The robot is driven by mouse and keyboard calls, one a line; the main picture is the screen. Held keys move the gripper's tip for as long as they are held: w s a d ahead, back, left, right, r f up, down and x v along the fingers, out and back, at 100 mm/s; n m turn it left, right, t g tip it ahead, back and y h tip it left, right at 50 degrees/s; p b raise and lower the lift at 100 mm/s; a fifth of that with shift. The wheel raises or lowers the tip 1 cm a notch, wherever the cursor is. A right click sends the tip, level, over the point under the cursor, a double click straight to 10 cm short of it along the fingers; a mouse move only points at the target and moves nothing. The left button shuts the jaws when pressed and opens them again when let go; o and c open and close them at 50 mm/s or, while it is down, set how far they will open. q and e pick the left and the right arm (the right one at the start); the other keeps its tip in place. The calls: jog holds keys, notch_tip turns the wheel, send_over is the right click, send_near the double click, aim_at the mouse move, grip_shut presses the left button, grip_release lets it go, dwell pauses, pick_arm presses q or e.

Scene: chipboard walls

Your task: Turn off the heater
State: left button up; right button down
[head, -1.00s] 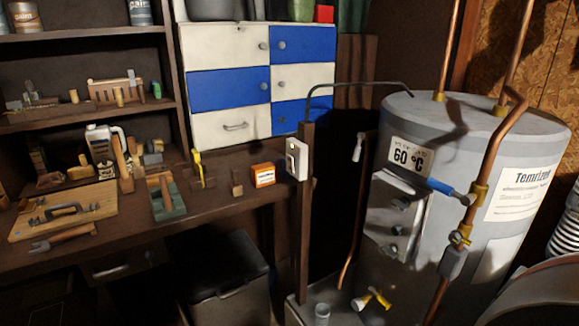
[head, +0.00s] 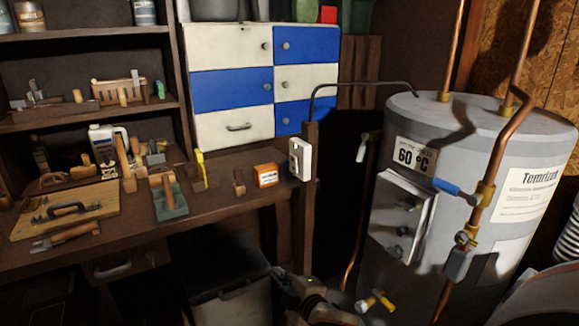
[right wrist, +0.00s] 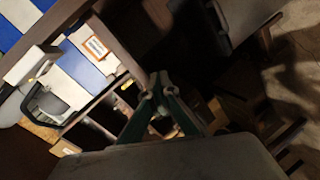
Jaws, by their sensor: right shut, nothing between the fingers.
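The heater (head: 400,270) is a tall grey cylinder at the right of the head view, with a "60 °C" label (head: 414,156), a front panel with knobs (head: 402,218) and copper pipes. A blue-handled valve (head: 447,187) sits on its pipe; a yellow valve (head: 375,300) is low in front. A white switch box (head: 300,158) is fixed on a wooden post left of the heater. My right gripper (head: 290,285) is at the bottom middle, below the switch box and apart from it. Its fingers are shut and empty in the right wrist view (right wrist: 157,90). My left gripper is not in view.
A wooden workbench (head: 215,208) with tools and an orange box (head: 265,175) is at the left. A dark bin (head: 225,270) stands under it. Blue and white drawers (head: 230,90) are behind. A thin dark pipe (head: 360,83) bridges the post and heater top.

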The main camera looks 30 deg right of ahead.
aim_at(294, 163)
jog(key=w+d+r+n+t+h, duration=0.1)
jog(key=w+d+r, duration=0.1)
jog(key=r, duration=0.5)
jog(key=w+d+r+n+t+h, duration=0.1)
jog(key=w+d+r, duration=0.2)
jog(key=r, duration=0.4)
jog(key=w+d+r+n+t+h, duration=0.1)
jog(key=w+d+r+h, duration=0.1)
jog(key=r, duration=0.5)
jog(key=shift+w+d+r+n+b, duration=0.25)
jog(key=shift+w+d, duration=0.35)
jog(key=shift+w, duration=0.65)
jog(key=shift+w+f, duration=0.1)
jog(key=shift+f, duration=0.05)
jog(key=w+d, duration=0.2)
jog(key=w, duration=0.1)
jog(key=w+d, duration=0.2)
jog(key=w, duration=0.1)
jog(key=w+d+b, duration=0.1)
jog(key=w+d, duration=0.1)
jog(key=w, duration=0.1)
jog(key=shift+w+d+r, duration=0.15)
jog(key=shift+w+r, duration=0.1)
jog(key=shift+r, duration=0.1)
jog(key=shift+r, duration=0.1)
